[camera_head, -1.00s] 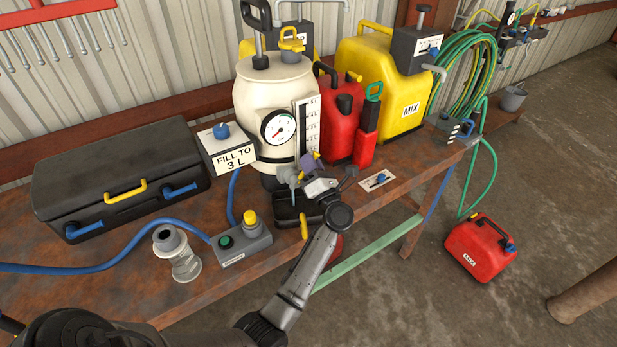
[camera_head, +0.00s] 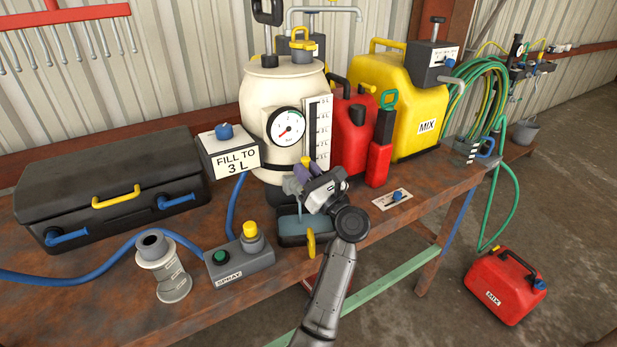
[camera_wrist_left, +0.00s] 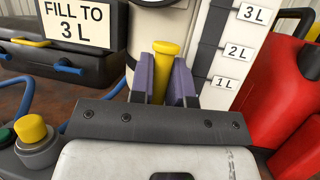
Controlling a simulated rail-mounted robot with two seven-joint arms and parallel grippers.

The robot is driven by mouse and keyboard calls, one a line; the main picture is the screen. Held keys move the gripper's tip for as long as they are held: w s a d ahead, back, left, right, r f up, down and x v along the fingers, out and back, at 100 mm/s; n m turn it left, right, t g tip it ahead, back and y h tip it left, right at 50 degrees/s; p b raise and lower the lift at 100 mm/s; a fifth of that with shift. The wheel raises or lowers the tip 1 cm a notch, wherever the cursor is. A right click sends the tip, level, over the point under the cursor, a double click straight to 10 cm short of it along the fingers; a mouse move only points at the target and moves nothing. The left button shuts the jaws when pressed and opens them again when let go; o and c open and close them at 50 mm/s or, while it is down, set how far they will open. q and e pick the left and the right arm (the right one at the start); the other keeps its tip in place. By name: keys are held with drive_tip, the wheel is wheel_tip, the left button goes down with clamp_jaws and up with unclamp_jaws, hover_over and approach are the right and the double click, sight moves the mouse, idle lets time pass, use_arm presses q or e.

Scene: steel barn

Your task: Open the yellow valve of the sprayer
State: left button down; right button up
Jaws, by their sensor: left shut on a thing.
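The sprayer is a cream tank (camera_head: 262,100) with a round gauge and a level scale, standing on the rusty bench. Its yellow valve handle (camera_wrist_left: 165,65) shows in the left wrist view, upright in that picture, between the purple fingertips. My left gripper (camera_head: 306,170) is shut on this handle at the tank's lower front; the left wrist view shows its fingers (camera_wrist_left: 165,78) on both sides of it. In the head view the fingers mostly hide the handle. A grey spout (camera_head: 292,186) sits beside it, above a black tray (camera_head: 284,241) with blue-grey liquid inside. My right gripper is not in view.
Red canisters (camera_head: 352,135) and a yellow MIX can (camera_head: 400,95) stand right of the tank. A SPRAY button box (camera_head: 238,267) and a grey fitting (camera_head: 165,270) are at front left. A black case (camera_head: 105,185) lies farther left.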

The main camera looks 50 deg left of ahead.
use_arm(q)
drive_tip(key=shift+s, duration=0.1)
idle(0.4)
drive_tip(key=c, duration=1.1)
unclamp_jaws()
drive_tip(key=shift+d+f, duration=0.1)
drive_tip(key=shift+d, duration=0.15)
drive_tip(key=v, duration=1.3)
drive_tip(key=shift+d, duration=0.15)
